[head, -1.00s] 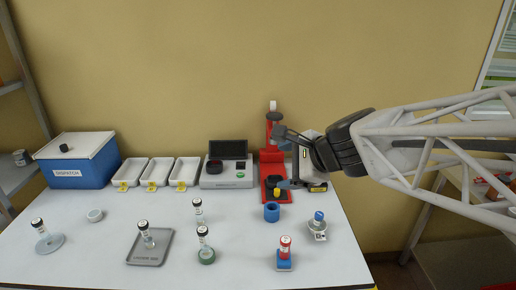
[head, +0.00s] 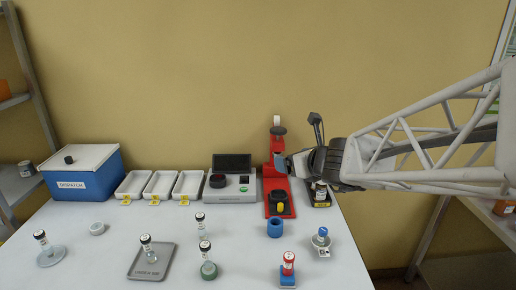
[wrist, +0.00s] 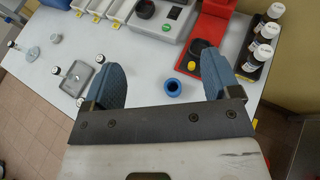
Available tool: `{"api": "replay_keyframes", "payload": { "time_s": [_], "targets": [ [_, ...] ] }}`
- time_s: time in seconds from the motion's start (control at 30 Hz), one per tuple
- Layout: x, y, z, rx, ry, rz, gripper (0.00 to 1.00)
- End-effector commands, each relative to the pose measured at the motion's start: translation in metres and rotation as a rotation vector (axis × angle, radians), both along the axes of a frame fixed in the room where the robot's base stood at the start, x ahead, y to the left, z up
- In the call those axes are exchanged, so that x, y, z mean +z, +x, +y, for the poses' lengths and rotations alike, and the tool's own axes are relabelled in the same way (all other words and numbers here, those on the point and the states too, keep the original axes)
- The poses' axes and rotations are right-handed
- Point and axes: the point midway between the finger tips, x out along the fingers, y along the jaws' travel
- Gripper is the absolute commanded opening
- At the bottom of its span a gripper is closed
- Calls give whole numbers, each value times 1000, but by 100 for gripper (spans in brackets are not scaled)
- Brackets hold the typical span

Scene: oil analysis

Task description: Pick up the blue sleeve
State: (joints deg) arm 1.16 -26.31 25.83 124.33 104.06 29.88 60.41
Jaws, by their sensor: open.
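The blue sleeve (head: 275,229) is a short hollow cylinder standing upright on the white table, in front of the red stand. In the wrist view the blue sleeve (wrist: 173,87) shows its open top, between my two fingers and nearer the right one. My gripper (head: 283,163) is open and empty, above and behind the sleeve beside the red stand. In the wrist view my gripper (wrist: 160,58) shows two blue fingers spread wide. Nothing touches the sleeve.
The red stand (head: 278,158) rises behind the sleeve, with a rack of dark bottles (wrist: 263,45) beside it. A red-capped vial in a blue block (head: 288,270) stands in front. A blue-capped item (head: 321,238) is at right.

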Motion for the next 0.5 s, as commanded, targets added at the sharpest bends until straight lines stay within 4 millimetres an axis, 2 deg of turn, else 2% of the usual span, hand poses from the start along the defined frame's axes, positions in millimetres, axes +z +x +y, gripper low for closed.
{"api": "replay_keyframes", "payload": {
  "time_s": [0.27, 0.5],
  "targets": [
    [-35, 0, 0, -4, 6, 6, 83],
    [-83, 0, 0, -3, 5, 9, 83]
  ]
}}
